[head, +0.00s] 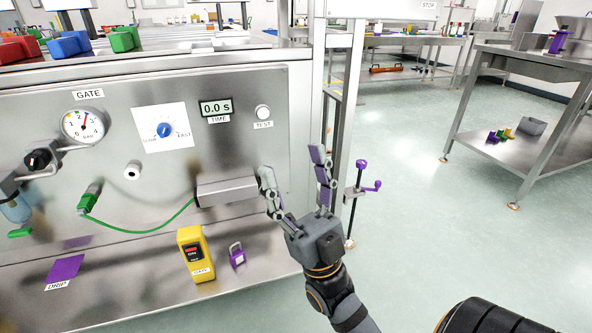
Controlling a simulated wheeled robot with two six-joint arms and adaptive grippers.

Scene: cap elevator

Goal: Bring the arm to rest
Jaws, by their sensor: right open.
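My right gripper (293,170) comes up from the bottom middle, with its two fingers apart and nothing between them. It is in front of the right end of the steel machine panel (235,150). Its left finger overlaps the right end of a small grey box (226,191) on the panel; I cannot tell whether they touch. My left gripper is not in view.
The panel carries a gauge (83,125), a blue knob (164,130) and a timer (216,108) reading 0.0 s. A yellow device (195,254) and purple padlock (237,254) are on the ledge below. A purple-handled stand (361,188) is just right of the gripper.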

